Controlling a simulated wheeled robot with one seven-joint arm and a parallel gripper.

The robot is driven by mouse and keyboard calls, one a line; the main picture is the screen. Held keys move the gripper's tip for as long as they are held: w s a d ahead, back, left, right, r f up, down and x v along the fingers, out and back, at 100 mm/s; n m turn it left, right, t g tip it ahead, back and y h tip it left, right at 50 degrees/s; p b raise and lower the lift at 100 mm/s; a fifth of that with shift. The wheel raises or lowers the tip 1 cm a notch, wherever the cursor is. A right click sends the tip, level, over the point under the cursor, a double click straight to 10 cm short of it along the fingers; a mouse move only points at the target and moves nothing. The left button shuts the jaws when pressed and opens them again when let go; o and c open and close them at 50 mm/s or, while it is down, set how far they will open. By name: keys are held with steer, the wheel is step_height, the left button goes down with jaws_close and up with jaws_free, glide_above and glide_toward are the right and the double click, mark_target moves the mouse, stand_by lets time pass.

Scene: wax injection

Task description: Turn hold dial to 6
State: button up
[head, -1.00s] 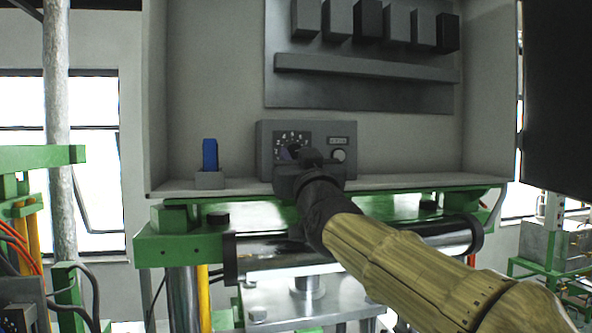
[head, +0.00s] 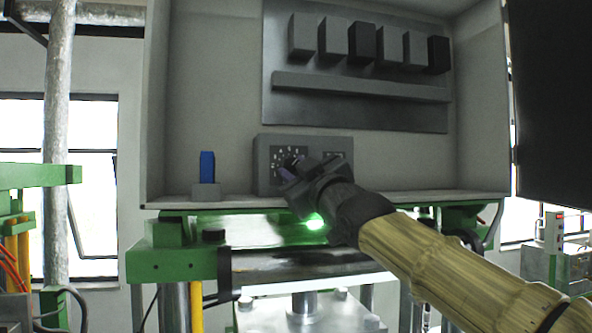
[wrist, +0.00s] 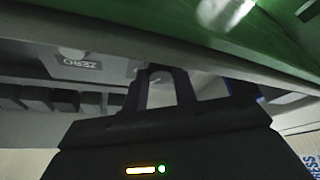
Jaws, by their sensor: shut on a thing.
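The control box (head: 263,160) is a grey block on the cabinet's bottom shelf in the head view. Its dial face (head: 278,153) is dark with pale marks around it, and the dial itself is mostly hidden behind my gripper. My gripper (head: 287,172) is at the dial, tilted, and shut on the dial knob. The number the dial points at cannot be read.
A blue block (head: 207,166) stands in a grey holder left of the box. A row of grey and black blocks (head: 362,42) is on the panel above. The green press frame (head: 180,262) lies below the shelf. A dark door (head: 550,100) hangs at right.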

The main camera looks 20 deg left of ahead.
steer(key=shift+w+d+r+n+g+p, duration=0.1)
steer(key=shift+n+g+p, duration=0.5)
steer(key=shift+n, duration=0.4)
steer(key=shift+n+p, duration=0.3)
steer(key=shift+n, duration=0.1)
steer(key=o, duration=1)
steer(key=shift+c, duration=0.2)
